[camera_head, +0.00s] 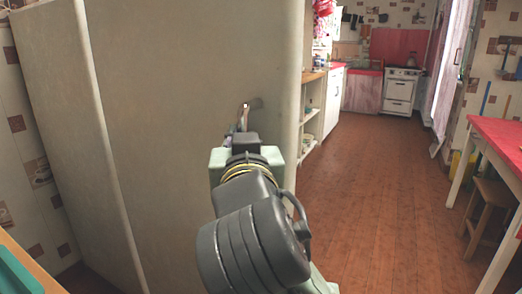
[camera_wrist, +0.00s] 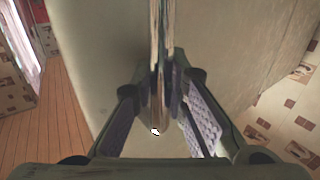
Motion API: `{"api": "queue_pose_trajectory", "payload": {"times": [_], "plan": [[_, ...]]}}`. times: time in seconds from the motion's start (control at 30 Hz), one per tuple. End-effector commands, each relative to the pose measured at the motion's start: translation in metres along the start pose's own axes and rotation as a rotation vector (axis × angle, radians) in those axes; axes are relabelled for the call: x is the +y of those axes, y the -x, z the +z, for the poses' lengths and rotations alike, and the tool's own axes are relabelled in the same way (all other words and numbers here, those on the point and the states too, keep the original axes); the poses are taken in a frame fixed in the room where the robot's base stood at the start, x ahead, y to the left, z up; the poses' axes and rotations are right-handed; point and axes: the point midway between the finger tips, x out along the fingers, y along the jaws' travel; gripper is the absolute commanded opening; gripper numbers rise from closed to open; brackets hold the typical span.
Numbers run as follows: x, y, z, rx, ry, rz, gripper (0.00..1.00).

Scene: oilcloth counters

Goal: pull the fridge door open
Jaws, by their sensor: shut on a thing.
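The fridge (camera_head: 170,90) is a large cream-white cabinet with rounded edges, filling the left half of the head view. Its door surface also spans the upper part of the wrist view (camera_wrist: 225,50). The metal door handle (camera_head: 254,104) stands out near the door's right edge in the head view. In the wrist view the handle (camera_wrist: 161,35) is a shiny upright bar running down between my fingers. My gripper (camera_wrist: 164,90) is shut on the handle, with a finger on each side. In the head view my wrist hides the fingers and the handle's lower part. I cannot tell whether the door stands ajar.
A red-topped table (camera_head: 499,140) and a wooden stool (camera_head: 490,210) stand at the right. The wooden floor (camera_head: 345,210) between them and the fridge is clear. Shelves and white cabinets (camera_head: 334,98) lie beyond the fridge, with a white stove (camera_head: 401,90) at the back.

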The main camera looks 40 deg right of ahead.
Motion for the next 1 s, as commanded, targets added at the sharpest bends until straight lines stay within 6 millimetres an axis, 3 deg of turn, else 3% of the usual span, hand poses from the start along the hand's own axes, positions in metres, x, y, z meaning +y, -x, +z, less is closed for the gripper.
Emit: {"api": "queue_pose_trajectory", "payload": {"times": [0.73, 0.77, 1.0], "plan": [[-0.012, 0.005, 0.001, -0.004, -0.003, 0.045, 0.00], [-0.012, 0.005, 0.001, -0.004, -0.003, 0.045, 0.16], [-0.014, 0.005, 0.001, -0.003, -0.002, 0.040, 0.32]]}}
